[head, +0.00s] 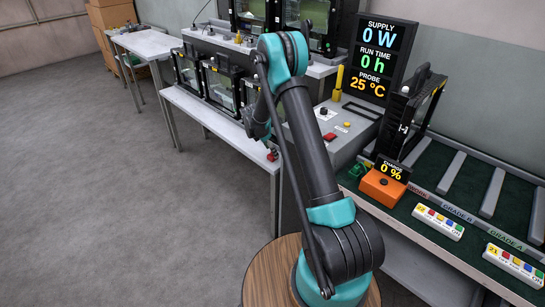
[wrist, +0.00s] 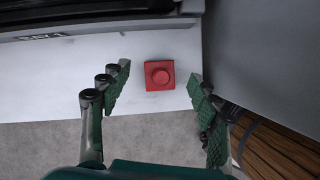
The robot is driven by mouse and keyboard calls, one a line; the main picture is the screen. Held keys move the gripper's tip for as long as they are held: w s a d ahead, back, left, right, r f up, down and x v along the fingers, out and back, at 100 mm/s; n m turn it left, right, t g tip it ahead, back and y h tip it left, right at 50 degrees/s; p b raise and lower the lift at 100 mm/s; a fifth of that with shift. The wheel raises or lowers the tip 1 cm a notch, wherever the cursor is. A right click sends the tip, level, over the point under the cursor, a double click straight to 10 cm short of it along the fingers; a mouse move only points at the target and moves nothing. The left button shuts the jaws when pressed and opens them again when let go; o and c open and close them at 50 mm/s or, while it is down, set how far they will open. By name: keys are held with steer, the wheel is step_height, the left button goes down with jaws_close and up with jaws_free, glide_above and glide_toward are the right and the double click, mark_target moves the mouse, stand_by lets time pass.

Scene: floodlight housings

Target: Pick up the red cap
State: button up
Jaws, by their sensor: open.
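In the head view the red cap (head: 272,155) shows at the bench's right end, just beside my arm. My gripper (wrist: 155,90) is open in the wrist view, with one green-padded finger on each side of the cap and clear space between. The fingers appear apart from the cap; their height above the bench is hard to tell. In the head view my gripper is mostly hidden behind my arm.
Floodlight housings (head: 220,85) stand on the bench behind the cap. A grey console (head: 340,125) rises just right of it. An orange charge box (head: 382,187) and labelled strips lie on the green bench at right. The floor at left is free.

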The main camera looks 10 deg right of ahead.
steer(key=shift+x, duration=0.95)
steer(key=c, duration=1.2)
steer(key=shift+r, duration=0.2)
